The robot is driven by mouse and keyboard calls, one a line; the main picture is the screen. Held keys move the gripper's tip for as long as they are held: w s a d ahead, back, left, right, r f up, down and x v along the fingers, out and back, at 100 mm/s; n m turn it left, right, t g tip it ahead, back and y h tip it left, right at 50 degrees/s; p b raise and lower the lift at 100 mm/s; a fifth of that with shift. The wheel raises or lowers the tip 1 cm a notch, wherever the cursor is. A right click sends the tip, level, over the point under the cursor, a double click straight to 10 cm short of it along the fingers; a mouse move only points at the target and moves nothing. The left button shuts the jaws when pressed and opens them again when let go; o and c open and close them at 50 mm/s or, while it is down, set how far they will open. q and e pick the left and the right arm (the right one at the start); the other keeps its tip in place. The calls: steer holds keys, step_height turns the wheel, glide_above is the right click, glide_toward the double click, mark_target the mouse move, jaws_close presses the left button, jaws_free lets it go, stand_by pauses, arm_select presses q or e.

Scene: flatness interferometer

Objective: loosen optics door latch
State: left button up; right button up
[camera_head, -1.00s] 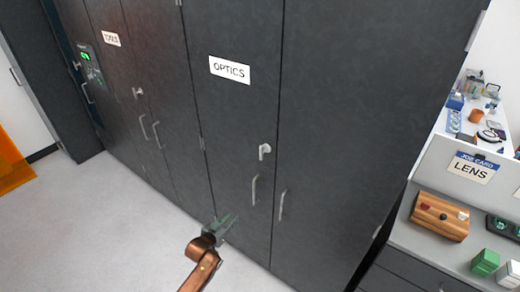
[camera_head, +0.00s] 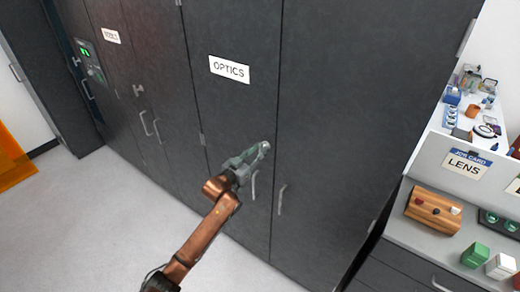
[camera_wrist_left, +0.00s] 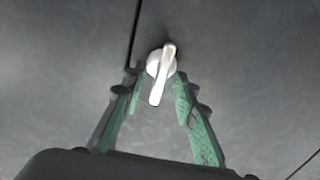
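The optics cabinet door (camera_head: 235,105) is dark grey, closed, and carries a white OPTICS label (camera_head: 229,69). Its latch (camera_wrist_left: 161,70) is a pale turn handle on a round base, slightly tilted from upright in the left wrist view. My left gripper (camera_head: 258,152) is at the latch in the head view and largely covers it. In the left wrist view the green-padded fingers (camera_wrist_left: 156,92) are open, one on each side of the latch, with gaps visible between pads and handle. My right gripper is not in view.
Pull handles (camera_head: 254,186) and (camera_head: 281,199) stand below the latch, beside the door seam. A counter (camera_head: 400,222) with a wooden block (camera_head: 433,211) and a LENS card (camera_head: 467,165) is at right. The floor (camera_head: 100,210) is clear.

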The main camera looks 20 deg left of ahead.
arm_select(q)
steer(key=shift+w+d, duration=0.2)
steer(key=shift+w, duration=0.3)
jaws_close()
